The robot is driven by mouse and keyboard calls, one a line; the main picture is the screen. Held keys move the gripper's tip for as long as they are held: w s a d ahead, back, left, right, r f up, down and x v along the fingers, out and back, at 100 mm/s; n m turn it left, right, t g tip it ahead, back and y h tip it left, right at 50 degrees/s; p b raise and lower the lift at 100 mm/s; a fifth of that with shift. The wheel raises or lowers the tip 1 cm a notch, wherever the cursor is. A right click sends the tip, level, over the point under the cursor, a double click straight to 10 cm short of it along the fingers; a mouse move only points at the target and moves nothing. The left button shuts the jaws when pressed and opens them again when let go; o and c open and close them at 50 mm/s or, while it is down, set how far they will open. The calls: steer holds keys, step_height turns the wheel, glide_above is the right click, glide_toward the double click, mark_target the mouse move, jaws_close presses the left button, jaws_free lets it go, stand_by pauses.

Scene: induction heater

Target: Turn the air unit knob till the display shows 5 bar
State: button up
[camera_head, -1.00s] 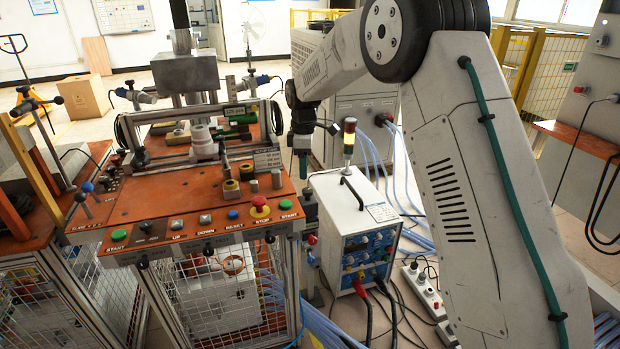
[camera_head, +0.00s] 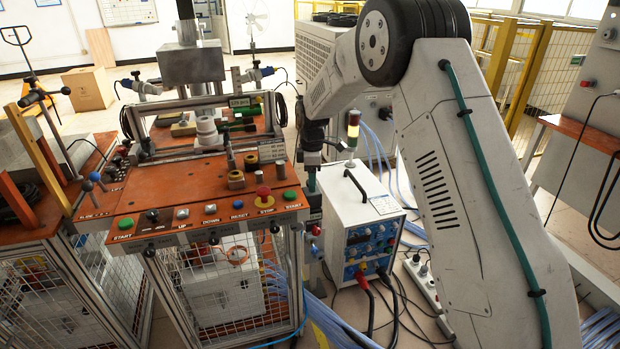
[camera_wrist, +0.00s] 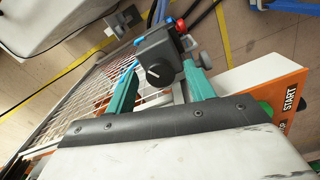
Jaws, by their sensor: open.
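The air unit (camera_wrist: 157,58) is a dark grey block with a round black knob (camera_wrist: 158,73) bearing a light mark, and with red and blue fittings on top. In the head view the air unit (camera_head: 315,229) is at the bench's right front side, small and partly hidden. My gripper (camera_wrist: 161,78) is open, with one teal finger left of the knob and the other right of it; I cannot tell whether either touches the unit. In the head view my gripper (camera_head: 311,182) points down just above the unit. No pressure reading is legible.
The orange bench (camera_head: 160,200) with several buttons and a red stop knob (camera_head: 263,192) stands directly left of my gripper. A white power box (camera_head: 362,210) with cables stands close on the right. Wire mesh (camera_wrist: 85,95) lies below the bench.

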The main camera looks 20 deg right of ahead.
steer(key=c, duration=1)
steer(key=shift+o, duration=0.2)
steer(key=shift+a, duration=0.15)
